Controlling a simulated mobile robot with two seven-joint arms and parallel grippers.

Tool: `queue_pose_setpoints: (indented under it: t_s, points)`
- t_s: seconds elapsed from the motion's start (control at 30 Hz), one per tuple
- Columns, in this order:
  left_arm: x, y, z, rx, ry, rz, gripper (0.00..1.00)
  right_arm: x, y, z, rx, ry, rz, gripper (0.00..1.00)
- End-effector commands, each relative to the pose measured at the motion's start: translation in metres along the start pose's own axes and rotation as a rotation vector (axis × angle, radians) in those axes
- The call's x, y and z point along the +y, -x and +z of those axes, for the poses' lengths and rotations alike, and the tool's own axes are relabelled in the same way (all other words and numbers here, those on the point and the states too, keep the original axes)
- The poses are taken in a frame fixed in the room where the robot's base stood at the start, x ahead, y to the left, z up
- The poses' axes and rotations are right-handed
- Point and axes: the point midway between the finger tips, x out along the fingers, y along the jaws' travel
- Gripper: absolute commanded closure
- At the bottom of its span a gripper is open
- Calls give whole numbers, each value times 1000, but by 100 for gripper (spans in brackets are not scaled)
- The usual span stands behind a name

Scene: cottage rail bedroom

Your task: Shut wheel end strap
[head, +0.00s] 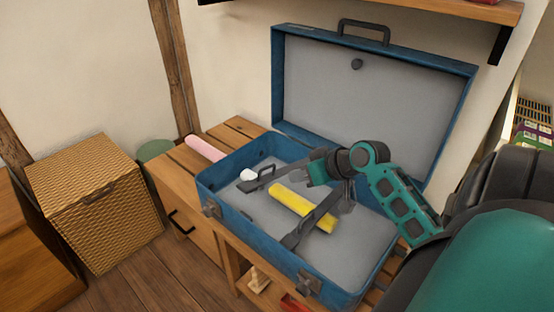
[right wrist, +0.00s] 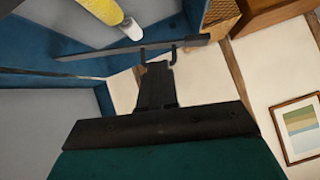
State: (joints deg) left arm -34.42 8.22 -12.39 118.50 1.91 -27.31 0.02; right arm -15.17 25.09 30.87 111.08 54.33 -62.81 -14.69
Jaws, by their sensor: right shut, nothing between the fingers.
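An open blue suitcase (head: 232,222) with grey lining lies on a wooden bench, its lid (head: 374,98) raised at the back. Inside are two dark straps: a left strap (head: 258,184) with a loop on it and a right strap (head: 302,230) slanting across the base. I cannot tell which is at the wheel end. My right gripper (head: 346,206) is shut and empty above the case, near the right strap's upper end. In the right wrist view, a dark strap (right wrist: 90,54) shows close to the fingers. My left gripper is out of view.
A pink roll (head: 205,148) lies on the wooden bench (head: 167,172) left of the case. Latches (head: 308,284) sit on the case's front wall. A wicker box (head: 98,205) stands on the floor at left. A shelf (head: 450,10) hangs above the lid.

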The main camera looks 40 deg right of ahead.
Motion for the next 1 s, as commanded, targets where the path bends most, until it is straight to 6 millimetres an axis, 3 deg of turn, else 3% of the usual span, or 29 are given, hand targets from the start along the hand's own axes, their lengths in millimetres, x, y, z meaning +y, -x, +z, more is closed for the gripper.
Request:
queue_pose_setpoints:
  t_s: [0.1,0.2,0.37,0.57,0.87,1.0]
  points:
    - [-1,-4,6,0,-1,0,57,21,29,-37,58,-21,-53,100]
    - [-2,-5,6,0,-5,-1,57,27,47,-54,89,-25,-89,100]
    - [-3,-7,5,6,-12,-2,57,29,52,-62,106,-28,-112,100]
    - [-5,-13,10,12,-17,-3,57,26,22,-64,107,-29,-113,100]
    - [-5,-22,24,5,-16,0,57,18,-43,-71,106,-29,-113,100]
    - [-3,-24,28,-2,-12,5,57,16,-61,-57,104,-30,-111,100]
